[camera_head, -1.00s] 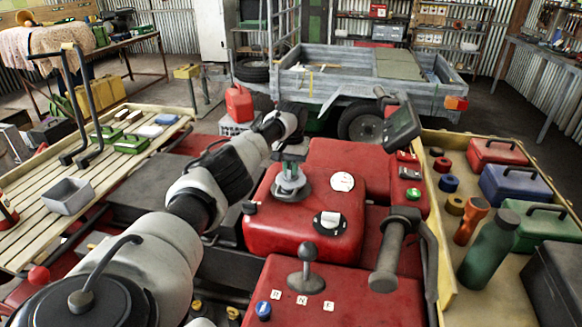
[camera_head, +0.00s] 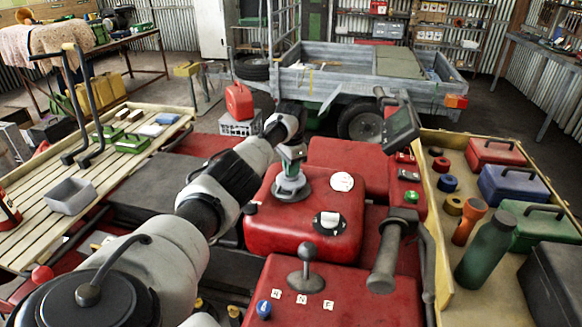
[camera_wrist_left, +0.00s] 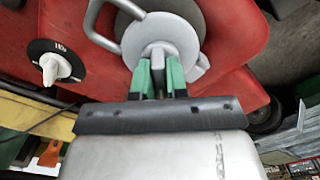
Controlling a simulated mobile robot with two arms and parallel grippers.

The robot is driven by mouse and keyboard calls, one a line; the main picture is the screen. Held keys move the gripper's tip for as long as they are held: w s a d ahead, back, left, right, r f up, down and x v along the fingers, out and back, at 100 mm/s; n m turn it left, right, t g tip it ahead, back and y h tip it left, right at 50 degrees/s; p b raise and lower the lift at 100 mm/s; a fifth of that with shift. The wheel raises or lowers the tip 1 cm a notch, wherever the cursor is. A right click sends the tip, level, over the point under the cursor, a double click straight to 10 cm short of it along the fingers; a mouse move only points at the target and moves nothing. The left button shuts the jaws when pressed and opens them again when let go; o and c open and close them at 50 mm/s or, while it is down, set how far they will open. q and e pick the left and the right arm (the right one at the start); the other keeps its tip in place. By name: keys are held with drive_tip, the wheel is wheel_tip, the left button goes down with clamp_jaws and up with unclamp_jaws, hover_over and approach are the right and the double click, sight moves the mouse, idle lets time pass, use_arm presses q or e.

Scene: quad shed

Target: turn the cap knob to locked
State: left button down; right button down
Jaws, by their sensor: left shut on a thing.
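The grey cap (camera_head: 290,189) sits on top of the red tank (camera_head: 262,236), with a raised knob (camera_wrist_left: 158,52) in its middle. My left gripper (camera_head: 291,165) comes down on the cap from above. In the left wrist view its two green fingers (camera_wrist_left: 160,80) are shut on the cap knob, one on each side. A curved grey handle or bar (camera_wrist_left: 95,22) lies beside the cap. Any lock marks on the cap cannot be made out. My right gripper is not in view.
A black dial with a white knob (camera_wrist_left: 50,68) is on the tank near the cap. A gear lever (camera_head: 306,262) and grey handlebar grip (camera_head: 383,262) stand nearer. A tool tray (camera_head: 446,262) is at right.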

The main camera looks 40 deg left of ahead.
use_arm(q)
drive_tip(key=m, duration=0.4)
drive_tip(key=shift+w+r+m, duration=0.1)
drive_tip(key=shift+m, duration=2)
drive_tip(key=c, duration=1.1)
unclamp_jaws()
drive_tip(key=shift+c, duration=0.2)
wheel_tip(320, 180, up, 11)
drive_tip(key=b, duration=0.1)
